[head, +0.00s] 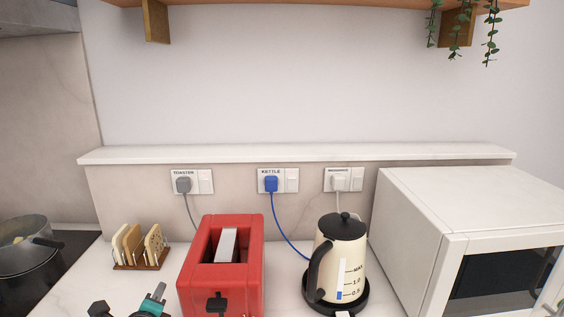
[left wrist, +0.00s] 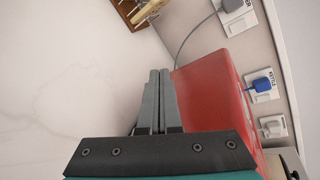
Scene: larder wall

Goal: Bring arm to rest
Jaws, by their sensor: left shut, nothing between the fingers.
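My left gripper (left wrist: 159,75) is shut and empty in the left wrist view, its two grey fingers side by side. It is over the white worktop, beside the red toaster (left wrist: 209,97), and I cannot tell whether they touch. In the head view only a teal and dark part of my left arm (head: 152,302) shows at the bottom edge, in front of the toaster (head: 191,270) and to its left. My right gripper does not show clearly in either view.
A toast rack (head: 141,264) with slices stands left of the toaster, a dark pot (head: 28,275) further left. A cream kettle (head: 341,262) and a white microwave (head: 413,240) stand to the right. Plugs sit in the toaster (head: 184,185), kettle (head: 271,184) and third (head: 338,184) sockets.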

